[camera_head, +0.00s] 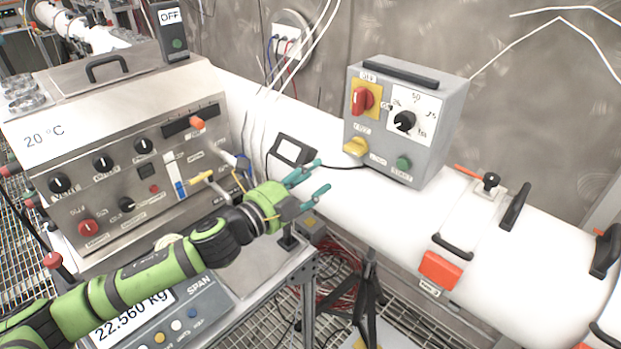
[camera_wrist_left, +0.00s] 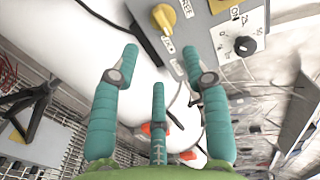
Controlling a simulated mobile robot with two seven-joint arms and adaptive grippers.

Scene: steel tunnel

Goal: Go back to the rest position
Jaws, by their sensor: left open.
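My left gripper (camera_head: 308,183) is at the end of my green arm, which comes in from the lower left in the head view. Its teal fingers are spread apart with nothing between them. It hangs in front of the white tube, to the left of and below the grey control box (camera_head: 405,120). In the left wrist view, the gripper's fingers (camera_wrist_left: 160,65) point toward the box's yellow knob (camera_wrist_left: 165,18), apart as far as I can tell. My right gripper is not in view.
A steel bath unit (camera_head: 120,150) with knobs stands at left, a scale display (camera_head: 135,315) below it. The white tube (camera_head: 385,225) runs behind, with an orange latch (camera_head: 440,268). A black tripod (camera_head: 365,300) stands below. Loose cables hang around the tube.

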